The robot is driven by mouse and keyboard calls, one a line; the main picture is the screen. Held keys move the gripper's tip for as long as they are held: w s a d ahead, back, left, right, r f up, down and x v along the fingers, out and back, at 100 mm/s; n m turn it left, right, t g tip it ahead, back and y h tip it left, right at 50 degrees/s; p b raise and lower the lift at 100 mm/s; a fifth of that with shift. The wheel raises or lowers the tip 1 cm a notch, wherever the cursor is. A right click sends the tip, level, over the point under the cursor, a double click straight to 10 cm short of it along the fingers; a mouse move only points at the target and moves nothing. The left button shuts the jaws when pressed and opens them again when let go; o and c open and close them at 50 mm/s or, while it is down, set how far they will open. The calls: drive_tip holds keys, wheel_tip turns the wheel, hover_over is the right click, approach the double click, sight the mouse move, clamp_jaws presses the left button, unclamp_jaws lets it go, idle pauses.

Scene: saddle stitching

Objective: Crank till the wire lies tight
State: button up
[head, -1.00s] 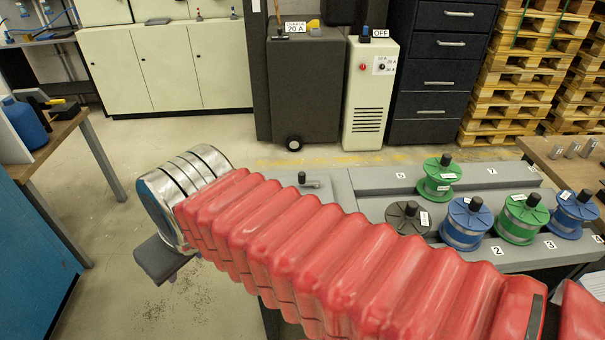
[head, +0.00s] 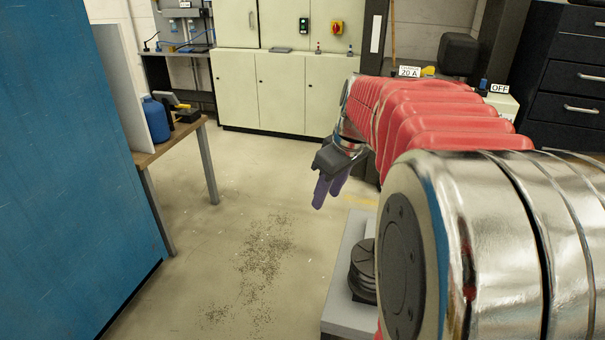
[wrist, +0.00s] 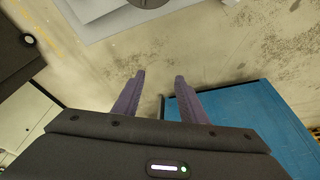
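My gripper (head: 328,188), with purple fingers, hangs over the open floor near the middle of the head view. In the wrist view my gripper (wrist: 160,77) has its two fingers apart with bare floor between them, open and empty. A grey slab (head: 345,318) stands below my arm in the head view and carries a dark stacked round part (head: 362,272), half hidden by my arm. In the wrist view a pale grey surface (wrist: 105,12) with a dark round piece (wrist: 148,3) lies beyond the fingertips. I cannot make out a crank or a wire.
A blue cabinet (head: 110,170) fills the left. A wooden-topped table (head: 170,143) beside it holds a blue bottle (head: 156,118). Pale cabinets (head: 285,92) line the back. A box labelled OFF (head: 502,103) is behind my arm. The floor in between is clear, with scattered dark specks (head: 262,265).

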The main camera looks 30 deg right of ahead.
drive_tip(key=s+d+f, duration=0.1)
drive_tip(key=d+f, duration=0.2)
drive_tip(key=d, duration=0.6)
drive_tip(key=s+d+f+n+y, duration=0.1)
drive_tip(key=s+d+f, duration=0.1)
drive_tip(key=d, duration=0.8)
drive_tip(key=s+d+f+n, duration=0.1)
drive_tip(key=d+f, duration=0.3)
drive_tip(key=d, duration=0.6)
drive_tip(key=shift+s+f+t+y, duration=0.3)
drive_tip(key=shift+s+t, duration=0.1)
drive_tip(key=x, duration=1.3)
drive_tip(key=shift+w+f, duration=0.1)
drive_tip(key=shift+f, duration=0.35)
drive_tip(key=shift+c, duration=0.7)
clamp_jaws()
drive_tip(key=shift+d, duration=0.2)
drive_tip(key=shift+a, duration=0.15)
